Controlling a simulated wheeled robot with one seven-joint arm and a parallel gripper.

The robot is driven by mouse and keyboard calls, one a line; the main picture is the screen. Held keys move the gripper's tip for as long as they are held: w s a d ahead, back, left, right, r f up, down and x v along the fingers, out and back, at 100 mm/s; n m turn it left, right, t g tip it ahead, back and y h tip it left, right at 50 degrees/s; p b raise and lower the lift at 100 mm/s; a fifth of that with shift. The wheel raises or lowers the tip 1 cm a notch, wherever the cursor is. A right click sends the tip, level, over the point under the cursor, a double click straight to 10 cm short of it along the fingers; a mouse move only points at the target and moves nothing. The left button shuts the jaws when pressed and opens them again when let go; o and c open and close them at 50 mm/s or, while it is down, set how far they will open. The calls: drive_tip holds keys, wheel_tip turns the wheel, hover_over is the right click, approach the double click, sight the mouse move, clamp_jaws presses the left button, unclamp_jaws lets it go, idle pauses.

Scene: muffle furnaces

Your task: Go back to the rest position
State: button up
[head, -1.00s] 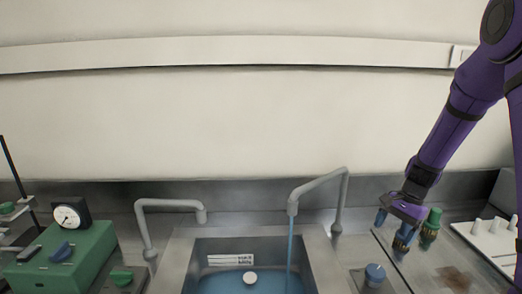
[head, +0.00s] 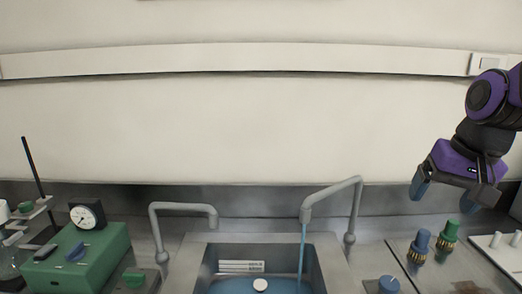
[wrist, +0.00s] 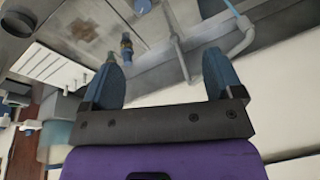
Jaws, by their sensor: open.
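My gripper (head: 444,194) is open and empty at the right of the head view. It is raised above the counter in front of the pale wall, on my purple arm. Its two blue fingers are spread apart in the wrist view (wrist: 165,80), with nothing between them. Below it in the head view stand a blue-topped valve (head: 419,245) and a green-topped valve (head: 447,238), both with brass bodies. The gripper is apart from both.
A sink (head: 192,262) holds blue water, with two grey faucets; the right faucet (head: 335,192) is running. A green box with a gauge (head: 95,262) is at left. A blue knob (head: 388,285) and a white pegged board (head: 500,255) are at right.

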drive_tip(key=s+a+r+n+t+h, duration=0.1)
drive_tip(key=s+r+n+t, duration=0.1)
drive_tip(key=s, duration=0.8)
drive_tip(key=shift+a+r+n, duration=0.2)
drive_tip(key=shift+r+n, duration=0.55)
drive_tip(key=shift+n, duration=0.05)
